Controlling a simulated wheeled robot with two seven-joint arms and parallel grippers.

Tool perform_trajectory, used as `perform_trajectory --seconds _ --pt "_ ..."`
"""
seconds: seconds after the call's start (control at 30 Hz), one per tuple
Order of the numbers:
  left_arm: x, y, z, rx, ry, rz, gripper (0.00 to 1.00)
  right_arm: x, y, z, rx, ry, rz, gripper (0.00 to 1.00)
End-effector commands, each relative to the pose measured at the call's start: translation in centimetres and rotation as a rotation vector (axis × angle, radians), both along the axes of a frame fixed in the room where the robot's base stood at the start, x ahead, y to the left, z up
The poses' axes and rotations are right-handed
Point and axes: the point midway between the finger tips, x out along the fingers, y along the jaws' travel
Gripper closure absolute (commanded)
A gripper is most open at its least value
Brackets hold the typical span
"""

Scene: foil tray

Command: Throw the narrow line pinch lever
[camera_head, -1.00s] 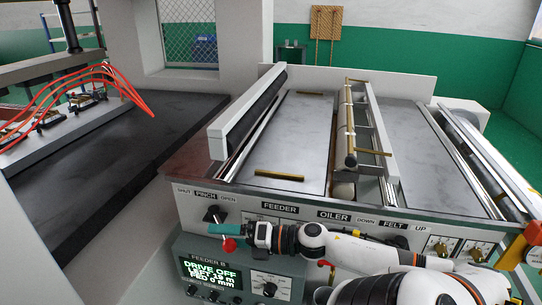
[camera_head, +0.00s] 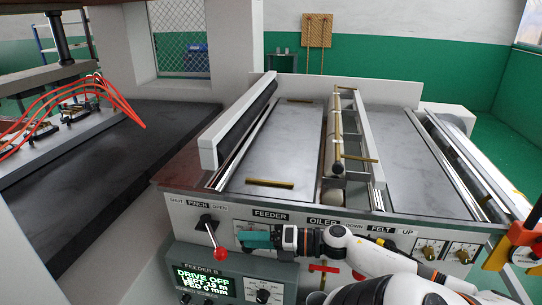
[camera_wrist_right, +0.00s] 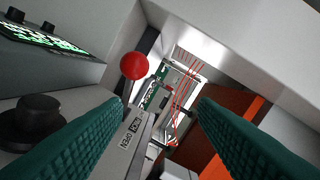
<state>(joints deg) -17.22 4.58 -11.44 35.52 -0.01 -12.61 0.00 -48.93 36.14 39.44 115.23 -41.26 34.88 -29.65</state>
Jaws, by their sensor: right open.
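The pinch lever (camera_head: 213,238) has a black pivot, a thin arm and a red knob. In the head view it sits below the SHUT, PINCH and OPEN labels on the feeder's front panel, its knob hanging down and to the right. The knob also shows in the right wrist view (camera_wrist_right: 133,65), ahead of the fingers and left of centre. My right gripper (camera_head: 245,240), with green fingers, is just right of the lever, apart from it. Its fingers stand wide apart and empty in the right wrist view (camera_wrist_right: 162,108). My left gripper is out of view.
The Feeder B box (camera_head: 240,264) with a lit display reading DRIVE OFF and several knobs juts out below the lever. A black knob (camera_wrist_right: 32,122) is close to the left finger in the wrist view. The press bed (camera_head: 90,150) lies to the left.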

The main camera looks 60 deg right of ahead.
Motion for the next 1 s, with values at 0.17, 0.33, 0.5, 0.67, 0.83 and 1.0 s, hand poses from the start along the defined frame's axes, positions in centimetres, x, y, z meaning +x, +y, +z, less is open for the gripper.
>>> perform_trajectory --seconds 0.17,0.33,0.5,0.67,0.83,1.0 --pt "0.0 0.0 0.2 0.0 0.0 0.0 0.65 -1.0 -0.9 0.0 0.003 0.0 -0.003 0.47" --pt "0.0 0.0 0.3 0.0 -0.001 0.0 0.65 -1.8 -1.7 0.0 0.0 0.001 -0.003 0.47" --pt "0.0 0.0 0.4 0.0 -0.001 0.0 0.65 -2.7 -2.4 -0.1 0.0 0.001 -0.002 0.47" --pt "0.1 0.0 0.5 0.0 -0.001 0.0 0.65 -3.1 -2.8 0.0 0.001 0.001 -0.001 0.47" --pt "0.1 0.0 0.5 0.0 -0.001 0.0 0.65 -3.1 -2.8 0.0 0.001 0.001 -0.001 0.47" --pt "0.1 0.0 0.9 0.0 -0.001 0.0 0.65 -3.1 -2.8 0.2 0.001 -0.001 -0.002 0.47"
